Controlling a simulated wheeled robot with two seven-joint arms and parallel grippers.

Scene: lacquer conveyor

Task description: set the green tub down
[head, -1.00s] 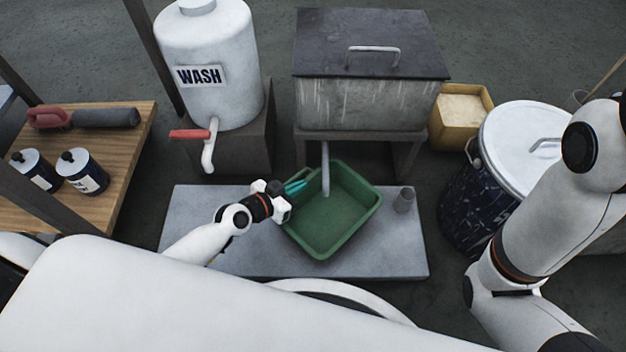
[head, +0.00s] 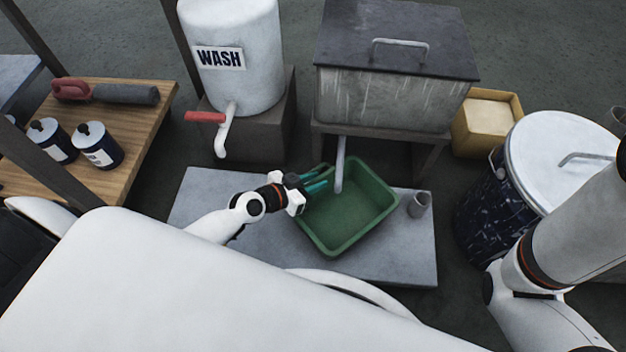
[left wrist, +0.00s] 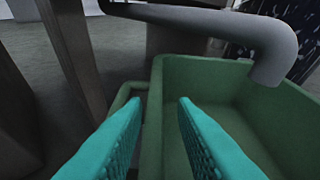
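The green tub (head: 345,243) is a rectangular open basin, apparently resting on the grey slab (head: 400,262), below the spout (head: 340,165) of the dark-lidded tank. It looks empty. My left gripper (head: 322,185) is at the tub's left end. In the left wrist view its teal fingers (left wrist: 158,108) are spread apart, with the green tub wall (left wrist: 152,135) between them and a gap visible beside it. A handle-like bar (left wrist: 120,98) shows at the tub's left edge. My right arm shows at the right of the head view, but its gripper is out of view.
The spout (left wrist: 270,55) hangs close over the tub. A small grey cup (head: 419,205) stands on the slab to the right. The WASH tank (head: 240,85) with a red-handled tap is behind left. A lidded drum (head: 490,210) stands at right.

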